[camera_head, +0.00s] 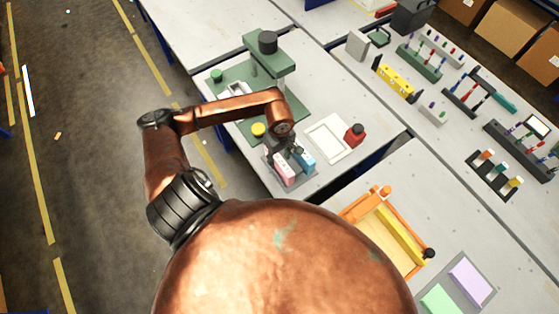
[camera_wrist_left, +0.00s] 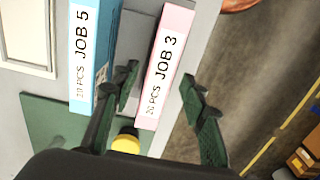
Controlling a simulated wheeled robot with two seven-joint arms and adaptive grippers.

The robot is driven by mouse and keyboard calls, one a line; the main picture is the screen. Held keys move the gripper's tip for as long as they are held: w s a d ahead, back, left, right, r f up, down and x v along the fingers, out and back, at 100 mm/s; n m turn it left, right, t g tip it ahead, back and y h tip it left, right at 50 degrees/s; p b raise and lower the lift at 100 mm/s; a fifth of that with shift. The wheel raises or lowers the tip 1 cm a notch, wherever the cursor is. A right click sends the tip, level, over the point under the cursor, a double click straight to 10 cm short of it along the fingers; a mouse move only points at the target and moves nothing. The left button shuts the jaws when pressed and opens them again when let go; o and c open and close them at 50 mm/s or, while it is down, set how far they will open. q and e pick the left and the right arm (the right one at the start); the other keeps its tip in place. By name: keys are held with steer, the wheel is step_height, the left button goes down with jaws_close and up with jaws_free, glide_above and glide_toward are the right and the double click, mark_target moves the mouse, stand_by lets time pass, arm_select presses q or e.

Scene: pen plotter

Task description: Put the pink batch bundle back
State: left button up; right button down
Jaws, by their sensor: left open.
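The pink batch bundle (camera_head: 285,172) stands at the front end of the grey table, beside a blue bundle (camera_head: 306,159). In the left wrist view the pink bundle (camera_wrist_left: 165,60) reads "JOB 3" and the blue bundle (camera_wrist_left: 92,50) reads "JOB 5". A gap separates the two there. My left gripper (camera_head: 290,152) is just above the bundles. In its wrist view the gripper (camera_wrist_left: 160,82) is open, with one finger on each side of the pink bundle; I cannot tell whether they touch it. My right gripper is not in view.
A green press-like machine (camera_head: 268,62) stands behind my left arm, with a yellow round knob (camera_head: 258,130) near the bundles. A white tray (camera_head: 326,138) and a red bottle (camera_head: 355,134) are to the right. An orange frame (camera_head: 385,230) lies on the nearer table.

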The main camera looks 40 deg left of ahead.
arm_select(q)
step_height(320, 180, up, 9)
steer(key=shift+r+b, duration=0.15)
steer(key=shift+b, duration=0.25)
stand_by(0.4)
